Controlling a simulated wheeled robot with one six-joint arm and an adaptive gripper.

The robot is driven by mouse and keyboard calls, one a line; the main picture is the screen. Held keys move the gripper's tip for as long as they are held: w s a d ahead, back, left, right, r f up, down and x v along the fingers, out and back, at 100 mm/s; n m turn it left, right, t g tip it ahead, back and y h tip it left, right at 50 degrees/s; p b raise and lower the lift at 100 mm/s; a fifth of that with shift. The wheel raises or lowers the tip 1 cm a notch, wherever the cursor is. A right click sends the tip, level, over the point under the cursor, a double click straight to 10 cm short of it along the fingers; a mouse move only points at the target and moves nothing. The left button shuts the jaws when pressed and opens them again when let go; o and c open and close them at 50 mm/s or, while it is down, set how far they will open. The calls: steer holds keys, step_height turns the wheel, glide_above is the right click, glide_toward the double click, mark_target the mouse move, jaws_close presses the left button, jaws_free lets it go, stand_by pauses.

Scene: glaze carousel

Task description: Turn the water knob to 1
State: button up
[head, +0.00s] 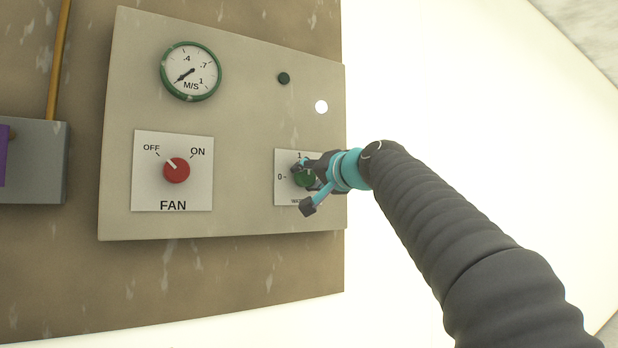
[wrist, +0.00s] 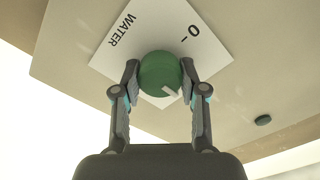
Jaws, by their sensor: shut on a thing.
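The green water knob (head: 305,179) sits on a white plate (head: 283,196) at the lower right of the panel. The plate shows 0 at its left and 1 at its top. My gripper (head: 302,188) is shut on the knob, one finger on each side. In the wrist view the knob (wrist: 160,73) is between my fingertips (wrist: 159,78). Its white pointer mark shows at its lower right edge, turned away from the 0 and roughly towards the side of the 1. The 1 is hidden in the wrist view, and the pointer is hidden in the head view.
A red fan knob (head: 176,170) on its own plate points towards OFF. A green-rimmed M/S gauge (head: 190,71) is above it. A dark green round piece (head: 284,78) and a bright white lamp (head: 321,107) are above the water plate. A grey box (head: 40,165) is at the left.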

steer(key=o, duration=1.1)
steer(key=shift+o, duration=0.2)
steer(key=v, duration=1.2)
